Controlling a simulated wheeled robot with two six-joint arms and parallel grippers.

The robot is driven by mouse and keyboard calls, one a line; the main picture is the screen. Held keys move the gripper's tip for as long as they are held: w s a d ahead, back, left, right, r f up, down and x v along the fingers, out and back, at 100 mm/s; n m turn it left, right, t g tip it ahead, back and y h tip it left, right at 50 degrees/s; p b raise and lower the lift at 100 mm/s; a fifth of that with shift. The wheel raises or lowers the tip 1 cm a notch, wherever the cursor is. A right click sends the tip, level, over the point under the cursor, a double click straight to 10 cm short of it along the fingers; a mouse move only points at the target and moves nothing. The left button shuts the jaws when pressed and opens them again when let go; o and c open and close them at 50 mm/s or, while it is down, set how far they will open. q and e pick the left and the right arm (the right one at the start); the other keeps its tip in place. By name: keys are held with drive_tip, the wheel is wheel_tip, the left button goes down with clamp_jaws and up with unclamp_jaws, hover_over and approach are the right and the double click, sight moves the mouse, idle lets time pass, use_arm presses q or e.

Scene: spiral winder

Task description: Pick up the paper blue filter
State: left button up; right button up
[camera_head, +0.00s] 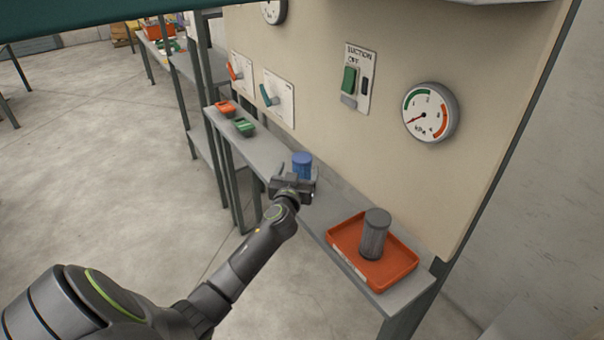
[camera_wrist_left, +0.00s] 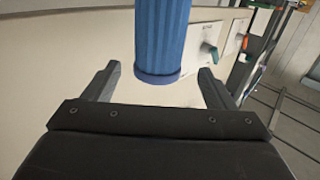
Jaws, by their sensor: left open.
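The blue paper filter (camera_head: 302,164) is a pleated cylinder standing upright at the narrow grey shelf, just beyond my left gripper in the head view. My left gripper (camera_head: 295,180) is open, and its body hides the filter's lower part there. In the left wrist view the filter (camera_wrist_left: 160,45) shows large, with its smooth blue end rim near the middle, between the lines of the two fingers (camera_wrist_left: 157,85). I cannot tell whether the fingers reach around it. No contact shows. My right gripper is not in view.
An orange tray (camera_head: 345,261) holding a grey cylindrical filter (camera_head: 374,235) sits at the shelf's near end. A beige panel with a gauge (camera_head: 430,112), switch (camera_head: 349,80) and levers rises behind the shelf.

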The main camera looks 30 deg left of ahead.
sight(302, 161)
use_arm(q)
drive_tip(key=shift+w+a+r, duration=0.1)
drive_tip(key=shift+w+r, duration=0.1)
drive_tip(key=shift+w, duration=0.25)
drive_tip(key=shift+p+x, duration=0.5)
drive_tip(key=shift+x, duration=1.5)
drive_tip(key=shift+f, duration=0.15)
drive_tip(key=c, duration=1.1)
